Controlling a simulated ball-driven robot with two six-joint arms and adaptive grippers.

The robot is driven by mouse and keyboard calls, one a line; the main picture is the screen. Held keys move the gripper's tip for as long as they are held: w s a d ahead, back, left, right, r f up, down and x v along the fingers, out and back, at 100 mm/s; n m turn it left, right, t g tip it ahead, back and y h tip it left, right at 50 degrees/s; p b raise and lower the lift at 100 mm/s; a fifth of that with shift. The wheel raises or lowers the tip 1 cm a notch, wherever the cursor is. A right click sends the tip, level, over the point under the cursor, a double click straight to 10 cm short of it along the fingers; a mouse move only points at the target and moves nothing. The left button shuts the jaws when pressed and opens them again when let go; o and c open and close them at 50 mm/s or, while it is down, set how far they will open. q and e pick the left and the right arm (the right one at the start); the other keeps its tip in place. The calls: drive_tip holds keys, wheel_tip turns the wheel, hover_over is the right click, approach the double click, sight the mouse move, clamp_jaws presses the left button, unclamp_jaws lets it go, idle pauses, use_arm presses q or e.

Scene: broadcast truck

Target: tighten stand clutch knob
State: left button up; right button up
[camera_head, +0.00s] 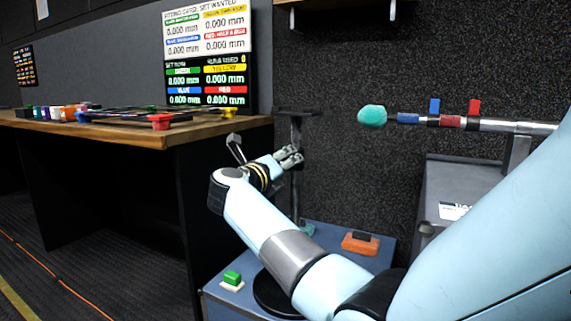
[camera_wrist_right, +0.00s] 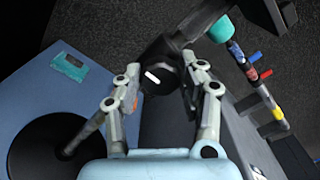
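The stand (camera_head: 297,185) is a dark upright pole with a flat crosspiece on top, just left of centre in the head view. In the right wrist view its dark clutch knob (camera_wrist_right: 158,78) carries a short white mark. My right gripper (camera_head: 291,157) is beside the pole in the head view. In the right wrist view the gripper (camera_wrist_right: 161,68) is open, with one finger on each side of the knob. Whether the fingers touch the knob is unclear. The knob is hidden in the head view. My left gripper is not in view.
A blue platform (camera_head: 222,296) below holds a green block (camera_head: 232,278) and an orange block (camera_head: 360,244). A rod (camera_head: 480,124) with a teal end (camera_head: 372,116) and coloured clips juts in at right. A wooden desk (camera_head: 130,131) with small coloured items stands left, under a display board (camera_head: 207,58).

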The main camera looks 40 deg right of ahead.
drive_tip(key=o, duration=0.4)
drive_tip(key=shift+f, duration=0.1)
drive_tip(key=shift+o, duration=0.2)
drive_tip(key=v, duration=0.7)
drive_tip(key=shift+a, duration=0.25)
